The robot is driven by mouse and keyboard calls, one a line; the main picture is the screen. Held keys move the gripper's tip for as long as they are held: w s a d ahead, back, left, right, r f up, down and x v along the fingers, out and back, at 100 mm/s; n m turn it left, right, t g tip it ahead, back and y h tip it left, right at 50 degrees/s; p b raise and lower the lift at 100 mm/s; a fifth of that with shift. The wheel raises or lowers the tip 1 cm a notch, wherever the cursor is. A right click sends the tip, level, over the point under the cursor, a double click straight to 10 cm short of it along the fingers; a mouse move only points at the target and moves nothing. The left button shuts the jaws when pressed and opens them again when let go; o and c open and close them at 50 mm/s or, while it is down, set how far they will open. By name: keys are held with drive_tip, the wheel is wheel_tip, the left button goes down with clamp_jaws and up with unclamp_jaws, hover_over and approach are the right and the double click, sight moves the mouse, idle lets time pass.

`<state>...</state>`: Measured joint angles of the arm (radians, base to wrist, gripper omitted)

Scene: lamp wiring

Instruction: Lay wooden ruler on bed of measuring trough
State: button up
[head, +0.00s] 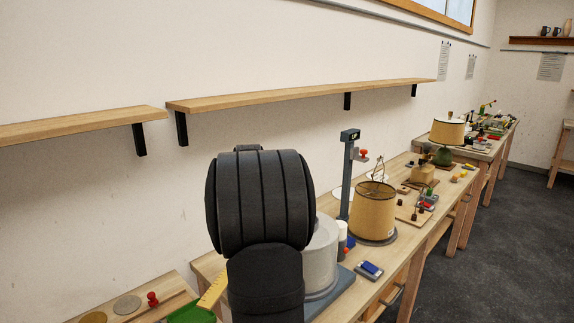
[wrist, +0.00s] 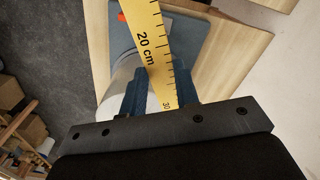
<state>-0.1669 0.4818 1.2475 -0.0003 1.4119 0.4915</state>
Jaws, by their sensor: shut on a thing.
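The wooden ruler (wrist: 155,45) is yellow with black marks, with "20 cm" and "30" readable in the wrist view. My gripper (wrist: 160,92) is shut on it near the 30 end, and the ruler runs up and out of the top of that view. In the head view a short yellow strip of the ruler (head: 213,291) shows left of my dark arm, which hides the gripper and the rest of the ruler. I cannot pick out the measuring trough for certain in either view.
A pale cylinder (head: 322,255) stands on a blue-grey base (head: 340,287) right beside my arm, with a lampshade (head: 373,212) beyond. A green tray (head: 190,312) sits at lower left near a red knob (head: 153,299). Wall shelves (head: 300,94) run above the benches.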

drive_tip(key=s+d+r+n, duration=0.1)
drive_tip(key=d+n, duration=0.2)
drive_tip(key=d, duration=0.6)
drive_tip(key=shift+s+d+r+n, duration=0.15)
drive_tip(key=shift+d+r+n, duration=0.1)
drive_tip(key=shift+n, duration=0.15)
drive_tip(key=shift+a, duration=0.1)
